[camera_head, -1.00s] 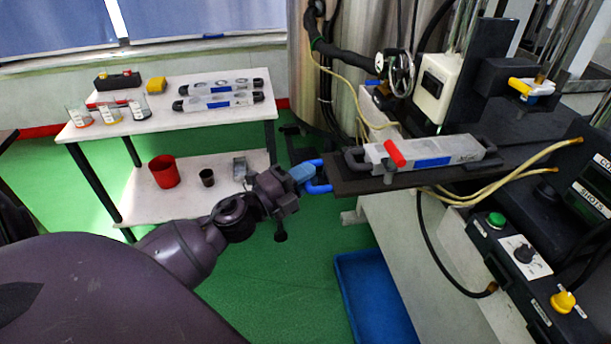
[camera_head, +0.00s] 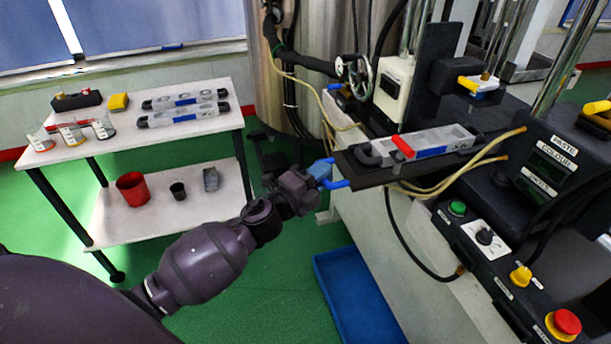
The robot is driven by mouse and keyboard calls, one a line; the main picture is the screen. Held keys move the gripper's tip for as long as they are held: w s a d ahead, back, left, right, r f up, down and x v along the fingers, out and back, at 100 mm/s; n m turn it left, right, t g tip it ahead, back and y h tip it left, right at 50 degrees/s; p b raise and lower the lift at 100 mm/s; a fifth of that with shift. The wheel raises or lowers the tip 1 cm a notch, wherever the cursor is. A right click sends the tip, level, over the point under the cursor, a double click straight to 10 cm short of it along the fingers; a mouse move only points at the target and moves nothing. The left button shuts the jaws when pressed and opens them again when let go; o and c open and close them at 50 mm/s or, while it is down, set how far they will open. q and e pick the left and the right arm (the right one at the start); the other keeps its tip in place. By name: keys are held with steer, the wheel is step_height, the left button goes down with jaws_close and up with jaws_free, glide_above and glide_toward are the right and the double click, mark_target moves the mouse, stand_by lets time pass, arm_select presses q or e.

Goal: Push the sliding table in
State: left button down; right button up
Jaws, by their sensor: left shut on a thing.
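The sliding table (camera_head: 373,180) is a dark flat plate that juts from the machine at the centre right. A grey and white mould (camera_head: 436,142) with a red clamp and a dark handle lies on it. A blue handle (camera_head: 340,184) sticks out from the plate's front end. My left gripper (camera_head: 318,176) is shut on this handle, and its fingers hide part of it. The plate's far end is hidden behind the mould and the machine parts. My right gripper is not in view.
A white two-tier table (camera_head: 180,148) at the left bears beakers and moulds, with a red cup (camera_head: 132,188) on its lower shelf. A blue tray (camera_head: 350,300) lies on the green floor. A control panel (camera_head: 490,240) and yellowish hoses flank the plate's right side.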

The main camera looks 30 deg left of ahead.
arm_select(q)
steer(key=c, duration=1.1)
jaws_free()
steer(key=v, duration=1)
steer(key=shift+s+b, duration=0.4)
